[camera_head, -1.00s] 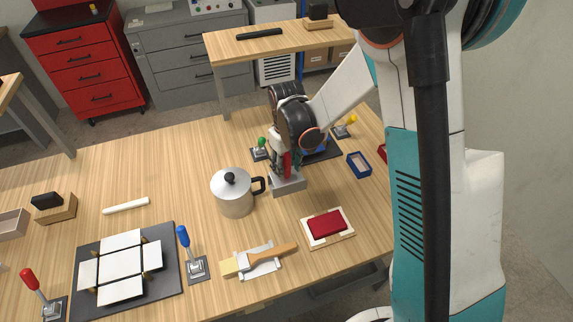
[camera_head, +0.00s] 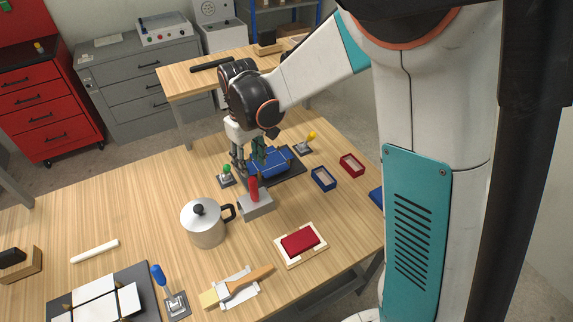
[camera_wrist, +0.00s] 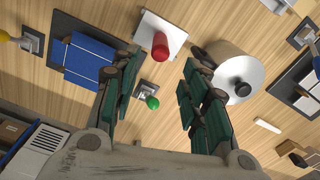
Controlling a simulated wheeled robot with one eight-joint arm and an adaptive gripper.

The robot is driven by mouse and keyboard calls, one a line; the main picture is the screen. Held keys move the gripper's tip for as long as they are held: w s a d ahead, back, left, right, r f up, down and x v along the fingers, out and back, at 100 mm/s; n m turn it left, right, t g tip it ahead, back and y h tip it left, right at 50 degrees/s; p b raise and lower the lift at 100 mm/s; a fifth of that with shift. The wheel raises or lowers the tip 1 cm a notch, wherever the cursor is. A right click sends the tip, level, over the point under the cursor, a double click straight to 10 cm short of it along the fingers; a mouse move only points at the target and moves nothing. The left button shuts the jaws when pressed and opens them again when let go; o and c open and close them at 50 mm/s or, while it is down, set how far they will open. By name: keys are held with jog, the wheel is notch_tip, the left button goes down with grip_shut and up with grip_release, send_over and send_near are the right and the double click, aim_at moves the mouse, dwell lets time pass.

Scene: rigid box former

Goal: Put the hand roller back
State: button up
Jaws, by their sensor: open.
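The hand roller shows as a red upright handle (camera_head: 254,188) standing at a grey block holder (camera_head: 259,208) on the wooden table, just right of the metal pot. In the wrist view the red handle (camera_wrist: 160,46) stands on the pale holder (camera_wrist: 172,25) near the top middle. The roller's lower part is hidden. My gripper (camera_head: 248,165) is open and empty, behind and above the handle, clear of it. In the wrist view my gripper (camera_wrist: 160,66) has its green-padded fingers spread wide, with nothing between the pads.
A metal pot (camera_head: 203,224) stands close left of the holder. A blue piece (camera_head: 271,162) on a dark plate and a green-knobbed clamp (camera_head: 226,176) are near my gripper. A blue tray (camera_head: 323,179), a red block (camera_head: 299,240) and a brush (camera_head: 246,281) lie nearby.

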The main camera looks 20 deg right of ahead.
jog(key=s+d+r+m+t, duration=0.25)
jog(key=s+d+r, duration=0.35)
jog(key=s+r, duration=0.4)
jog(key=s+d+r+m+t, duration=0.3)
jog(key=s+d+t, duration=0.1)
jog(key=s, duration=0.6)
jog(key=shift+s+d+r+t, duration=0.2)
jog(key=shift+d+t, duration=0.15)
jog(key=shift+d, duration=0.4)
